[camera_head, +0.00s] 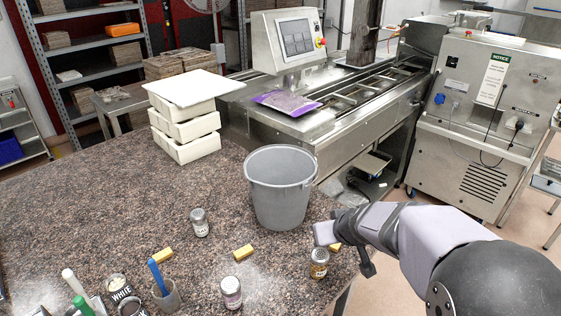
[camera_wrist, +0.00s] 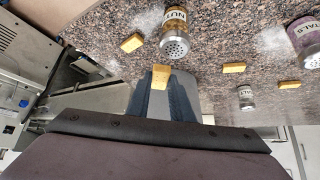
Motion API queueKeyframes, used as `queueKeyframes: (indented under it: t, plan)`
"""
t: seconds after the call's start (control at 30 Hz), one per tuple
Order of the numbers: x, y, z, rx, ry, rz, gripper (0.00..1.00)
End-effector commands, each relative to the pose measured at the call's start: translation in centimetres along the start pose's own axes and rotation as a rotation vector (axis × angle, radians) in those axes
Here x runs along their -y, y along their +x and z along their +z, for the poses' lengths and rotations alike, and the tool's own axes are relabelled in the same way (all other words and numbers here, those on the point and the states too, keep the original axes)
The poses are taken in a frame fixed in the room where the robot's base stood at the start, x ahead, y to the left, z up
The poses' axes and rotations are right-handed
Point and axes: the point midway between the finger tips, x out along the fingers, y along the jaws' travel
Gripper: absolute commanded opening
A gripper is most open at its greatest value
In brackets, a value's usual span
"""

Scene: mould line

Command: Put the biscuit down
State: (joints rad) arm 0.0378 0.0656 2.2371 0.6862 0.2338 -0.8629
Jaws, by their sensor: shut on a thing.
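My gripper (camera_head: 334,232) is near the right edge of the speckled worktop (camera_head: 110,205), just right of the grey bucket. In the wrist view my gripper (camera_wrist: 168,88) is shut on a yellow biscuit (camera_wrist: 161,77), which shows at the fingertips. The held biscuit is hidden in the head view. Other yellow biscuits lie on the worktop: one at the left (camera_head: 163,254), one in front of the bucket (camera_head: 243,252), and one by the nuts jar (camera_head: 336,246), close to my gripper. The gap between the held biscuit and the worktop cannot be judged.
The grey bucket (camera_head: 279,190) stands at the worktop's edge. A nuts jar (camera_head: 319,264), a petals jar (camera_head: 231,293) and a salt jar (camera_head: 200,223) stand around the biscuits. White stacked boxes (camera_head: 185,135) are at the back. The middle-left of the worktop is clear.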

Motion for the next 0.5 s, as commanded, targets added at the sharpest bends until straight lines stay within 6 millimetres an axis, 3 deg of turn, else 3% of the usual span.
queueKeyframes:
  t: [0.3, 0.5]
  plan:
    - [10.4, -0.9, -9.7, -0.005, -0.127, -0.096, 0.00]
    - [14.1, -1.9, -14.1, -0.005, -0.112, -0.086, 0.00]
